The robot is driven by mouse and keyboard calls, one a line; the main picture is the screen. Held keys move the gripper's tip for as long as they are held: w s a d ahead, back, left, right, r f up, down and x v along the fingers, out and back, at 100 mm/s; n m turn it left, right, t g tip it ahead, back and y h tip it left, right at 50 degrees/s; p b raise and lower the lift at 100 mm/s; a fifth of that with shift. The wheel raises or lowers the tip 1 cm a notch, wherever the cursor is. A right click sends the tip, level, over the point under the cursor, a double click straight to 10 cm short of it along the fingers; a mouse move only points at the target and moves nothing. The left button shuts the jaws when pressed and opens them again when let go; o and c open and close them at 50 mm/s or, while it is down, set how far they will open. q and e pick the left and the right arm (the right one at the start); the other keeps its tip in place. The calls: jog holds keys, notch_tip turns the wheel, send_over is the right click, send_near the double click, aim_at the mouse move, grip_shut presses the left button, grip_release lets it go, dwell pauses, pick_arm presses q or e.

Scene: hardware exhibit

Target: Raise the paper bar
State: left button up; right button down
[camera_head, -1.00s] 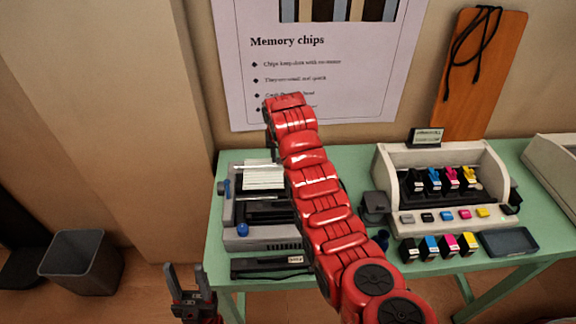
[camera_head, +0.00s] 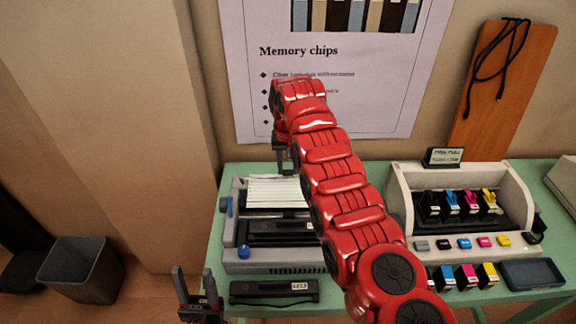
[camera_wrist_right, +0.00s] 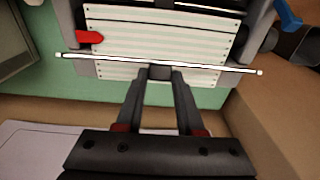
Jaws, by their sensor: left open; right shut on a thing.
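The paper bar (camera_wrist_right: 110,59) is a thin pale rod, seen in the right wrist view across striped paper (camera_wrist_right: 165,40). My right gripper (camera_wrist_right: 160,73) is shut on a small dark piece at the bar's middle. In the head view, my right gripper (camera_head: 284,150) hangs behind the printer (camera_head: 275,257), at the back edge of its striped paper (camera_head: 272,190); my arm partly hides it, and the bar is hard to make out there. My left gripper (camera_head: 195,295) is open and empty, low at the left, beside the table's front left corner.
The printer stands on a green table (camera_head: 350,299) with a black labelled cartridge (camera_head: 275,291) in front. A beige ink unit (camera_head: 455,240) and loose colour cartridges (camera_head: 466,276) stand to the right. A poster (camera_head: 400,90) hangs behind. A grey bin (camera_head: 82,270) stands on the floor at left.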

aim_at(288, 174)
jog(key=c, duration=0.5)
grip_release()
jog(key=shift+w+f, duration=0.1)
jog(key=shift+f, duration=0.05)
jog(key=shift+r, duration=0.45)
jog(key=r, duration=0.2)
jog(key=r+b, duration=0.1)
jog(key=r, duration=0.2)
jog(key=shift+s+r, duration=0.3)
jog(key=r+p, duration=0.2)
jog(key=r, duration=0.1)
jog(key=r+p, duration=0.2)
jog(key=r, duration=0.2)
jog(key=s+r+p, duration=0.1)
jog(key=r+p, duration=0.1)
jog(key=r, duration=0.2)
jog(key=shift+f, duration=0.1)
